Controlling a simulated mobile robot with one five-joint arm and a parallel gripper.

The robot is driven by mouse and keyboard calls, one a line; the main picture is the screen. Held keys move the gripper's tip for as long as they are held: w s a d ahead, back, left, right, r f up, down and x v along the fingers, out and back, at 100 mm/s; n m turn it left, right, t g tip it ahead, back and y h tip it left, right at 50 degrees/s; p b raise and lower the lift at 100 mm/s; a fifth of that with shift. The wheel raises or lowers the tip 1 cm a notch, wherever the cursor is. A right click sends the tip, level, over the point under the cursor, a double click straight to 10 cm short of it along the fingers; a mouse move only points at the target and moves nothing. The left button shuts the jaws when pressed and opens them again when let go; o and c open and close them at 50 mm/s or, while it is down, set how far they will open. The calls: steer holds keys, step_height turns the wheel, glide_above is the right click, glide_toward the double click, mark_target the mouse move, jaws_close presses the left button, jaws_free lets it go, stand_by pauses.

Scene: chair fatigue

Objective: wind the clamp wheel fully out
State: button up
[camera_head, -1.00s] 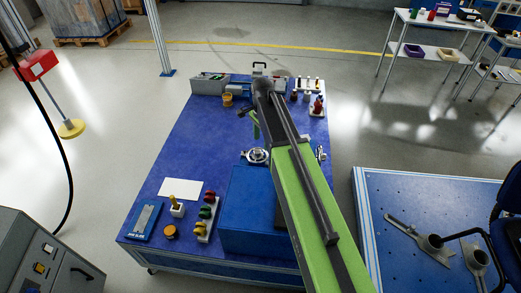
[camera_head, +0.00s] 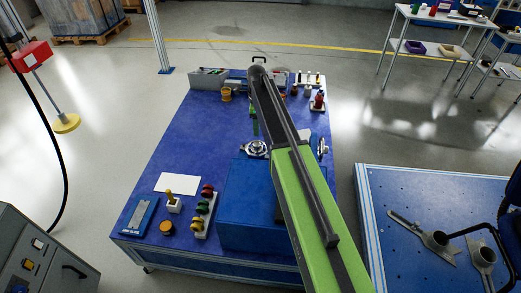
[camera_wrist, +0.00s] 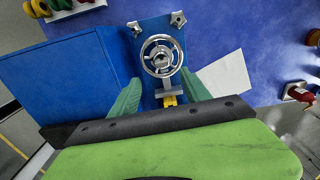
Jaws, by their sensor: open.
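The clamp wheel (camera_wrist: 160,56) is a silver spoked handwheel, seen face on in the wrist view. It stands on a blue base plate (camera_wrist: 151,27) with metal corner fittings, and a yellow part (camera_wrist: 169,101) shows below it. In the head view a silver round part (camera_head: 256,148) shows just left of my arm. My gripper (camera_wrist: 164,93) has two green fingers, spread open on either side below the wheel. Nothing is held between the fingers. In the head view my arm hides most of the gripper.
A large blue box (camera_wrist: 62,75) stands close left of the wheel. A white sheet (camera_wrist: 225,72) lies to the right. A grey bin (camera_head: 208,78) is at the back left.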

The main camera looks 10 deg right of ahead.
mark_target(257, 144)
step_height(257, 144, down, 11)
steer(key=b, duration=0.9)
